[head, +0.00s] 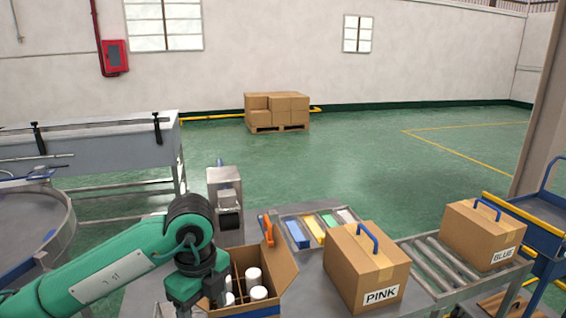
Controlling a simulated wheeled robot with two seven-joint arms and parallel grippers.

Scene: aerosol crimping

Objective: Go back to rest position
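My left arm comes in from the left, and its gripper (197,287) hangs downward at the left side of an open cardboard box (283,262). Its fingertips are not clear, so I cannot tell whether it is open or shut. Several white-topped cans (253,276) stand in the divided box. An orange handle (268,231) shows at the box's back edge. My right arm and gripper are not in view.
A closed box labelled PINK (362,272) stands right of the open box. A box labelled BLUE (484,236) is on the roller conveyor (440,262). Coloured bins (313,230) and a grey machine (225,190) stand behind. A round table (35,225) is at left.

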